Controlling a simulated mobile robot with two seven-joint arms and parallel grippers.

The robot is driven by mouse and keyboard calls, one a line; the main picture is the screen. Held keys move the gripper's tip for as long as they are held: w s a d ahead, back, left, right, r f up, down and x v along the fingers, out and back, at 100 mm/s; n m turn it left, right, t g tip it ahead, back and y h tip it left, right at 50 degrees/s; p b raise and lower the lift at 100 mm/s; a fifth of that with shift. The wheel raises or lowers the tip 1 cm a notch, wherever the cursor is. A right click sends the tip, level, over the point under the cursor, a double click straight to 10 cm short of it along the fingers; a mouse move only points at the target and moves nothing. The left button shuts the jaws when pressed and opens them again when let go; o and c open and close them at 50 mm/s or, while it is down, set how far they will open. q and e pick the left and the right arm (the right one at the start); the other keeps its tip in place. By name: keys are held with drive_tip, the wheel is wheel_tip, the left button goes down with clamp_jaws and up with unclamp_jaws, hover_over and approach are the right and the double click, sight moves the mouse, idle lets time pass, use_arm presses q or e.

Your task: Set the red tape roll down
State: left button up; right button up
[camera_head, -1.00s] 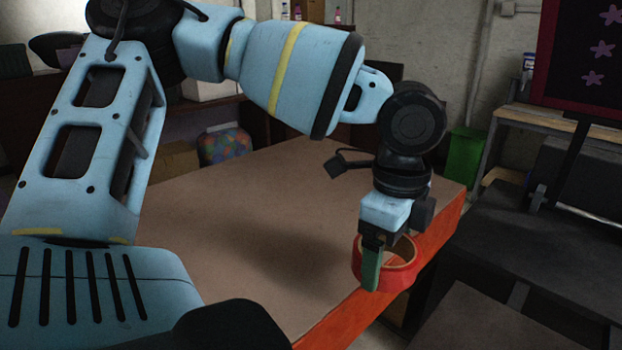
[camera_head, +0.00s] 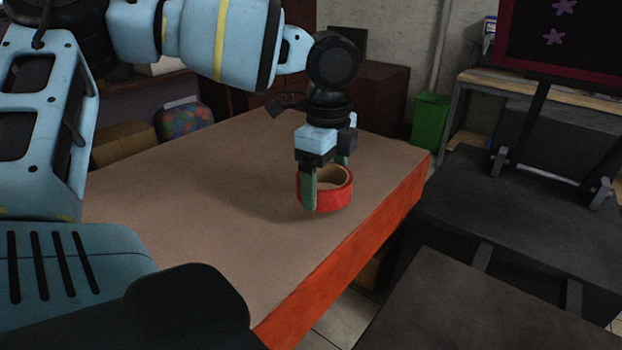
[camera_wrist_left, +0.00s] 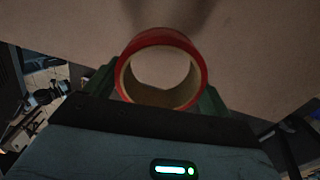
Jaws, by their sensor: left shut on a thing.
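The red tape roll (camera_head: 334,196) is a red ring with a tan inner core. My left gripper (camera_head: 326,186) is shut on it, with one green finger across its near left side in the head view. The roll is over the brown top of the table (camera_head: 190,200), near its orange right edge. Whether it touches the table top I cannot tell. In the left wrist view the roll (camera_wrist_left: 162,68) sits between the two green fingers (camera_wrist_left: 158,90), its opening facing the camera. My right gripper is not in view.
The table top left of the roll is bare. A dark bench (camera_head: 480,215) stands to the right, across a gap from the table. A green bin (camera_head: 430,122) is behind. A cardboard box (camera_head: 122,142) and a colourful patterned object (camera_head: 186,120) stand at the back left.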

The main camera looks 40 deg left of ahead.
use_arm(q)
drive_tip(key=a, duration=0.1)
drive_tip(key=w+a, duration=0.2)
drive_tip(key=a, duration=0.1)
drive_tip(key=shift+f, duration=0.3)
drive_tip(key=shift+w+a, duration=0.15)
drive_tip(key=shift+a, duration=0.2)
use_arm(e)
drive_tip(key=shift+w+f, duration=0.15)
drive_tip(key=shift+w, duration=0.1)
use_arm(q)
drive_tip(key=shift+w+a+b, duration=0.2)
drive_tip(key=shift+a+b, duration=0.1)
drive_tip(key=shift+a, duration=0.15)
wheel_tip(320, 180, down, 4)
drive_tip(key=shift+a+r+b, duration=0.15)
drive_tip(key=shift+b, duration=0.5)
drive_tip(key=shift+r, duration=0.1)
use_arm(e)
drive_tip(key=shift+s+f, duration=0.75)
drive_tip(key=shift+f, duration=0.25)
